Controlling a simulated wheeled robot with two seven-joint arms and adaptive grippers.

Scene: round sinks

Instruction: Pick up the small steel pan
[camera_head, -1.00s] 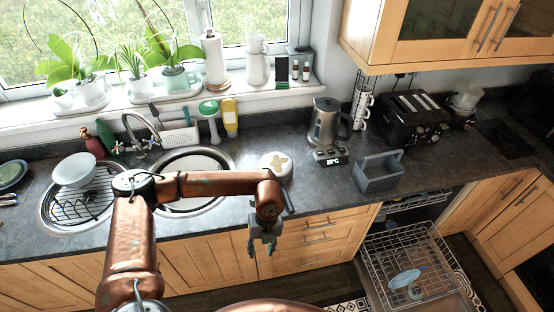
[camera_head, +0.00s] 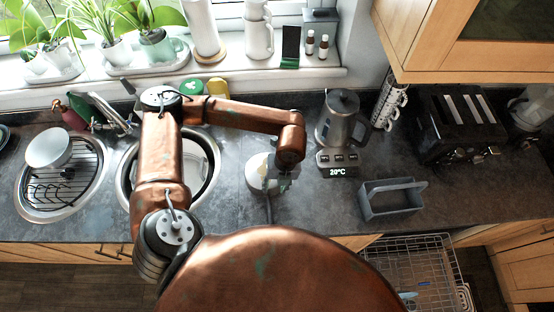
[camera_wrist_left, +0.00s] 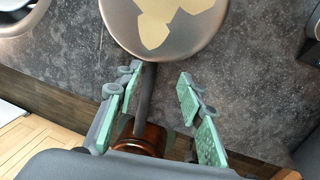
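The small steel pan (camera_head: 256,172) lies on the dark counter near its front edge, right of the round sinks. Its dark handle (camera_head: 268,208) points toward the front edge. In the left wrist view the round pan (camera_wrist_left: 178,45), with pale yellow patches on it, is at the top and cut off by the frame. My left gripper (camera_head: 280,182) is over the handle side of the pan. In the left wrist view the gripper (camera_wrist_left: 160,82) is open, its green-padded fingers apart on either side of the handle (camera_wrist_left: 145,92). My right gripper is not in view.
A kettle (camera_head: 340,120) on its base stands behind and right of the pan. A grey caddy (camera_head: 392,200) sits farther right, above an open dishwasher rack (camera_head: 410,262). Round sinks (camera_head: 128,180) are at left. The counter between pan and caddy is mostly clear.

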